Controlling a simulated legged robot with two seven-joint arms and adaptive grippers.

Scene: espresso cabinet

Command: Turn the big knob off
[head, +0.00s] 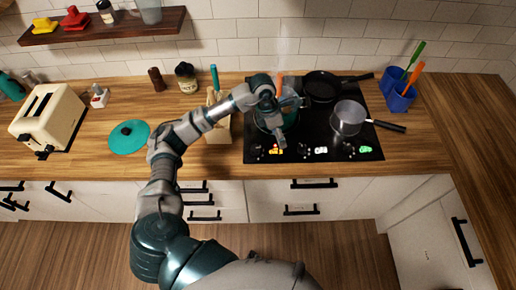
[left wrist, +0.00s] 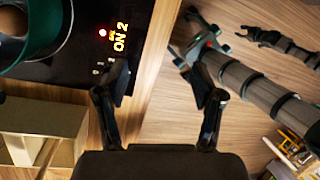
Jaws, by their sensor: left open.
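The black cooktop (head: 315,110) has glowing displays along its front edge: an orange and yellow one (head: 276,150), a white one (head: 320,150) and a green one (head: 364,149). I cannot make out a big knob clearly in either view. My left gripper (head: 279,138) is above the front left of the cooktop, near the orange display. In the left wrist view my left gripper (left wrist: 165,95) is open and empty. Its left finger is beside a yellow "ON 2" label (left wrist: 120,36) and a red light (left wrist: 102,33).
A teal pot (head: 262,121) stands behind my left gripper, partly hidden by it. A black pan (head: 322,87) and a grey saucepan (head: 348,118) are on the cooktop. A wooden block (head: 218,130) stands close on the left. Drawers (head: 300,200) lie below.

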